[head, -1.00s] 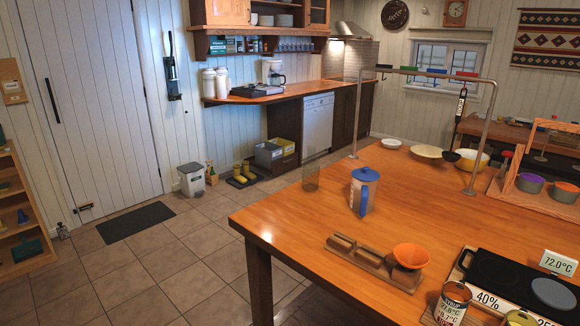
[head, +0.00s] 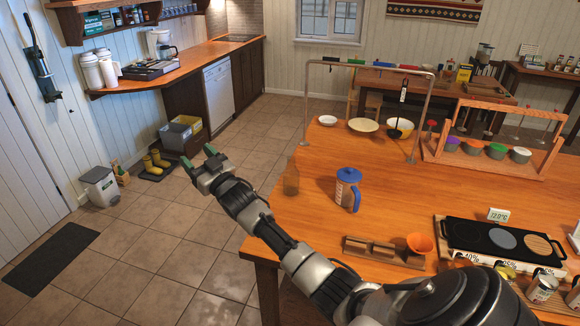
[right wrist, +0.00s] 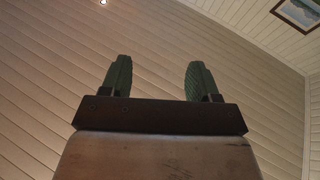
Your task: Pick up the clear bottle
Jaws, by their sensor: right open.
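The clear bottle (head: 291,180) stands upright near the left edge of the wooden table (head: 300,222), in the head view. It is see-through and takes on the brown of what is behind it. My right gripper (head: 198,157) is raised to the left of the bottle, apart from it, and appears over the floor. Its green fingers are open and empty. In the right wrist view the open fingers (right wrist: 159,65) point at plank-covered surfaces, and no bottle shows there. My left gripper is not in view.
A measuring jug with a blue lid (head: 348,188) stands just right of the bottle. A wooden block holder (head: 372,248) and an orange bowl (head: 420,243) are nearer. A metal frame (head: 307,100) and bowls (head: 364,125) are behind. My right arm crosses the table's front left corner.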

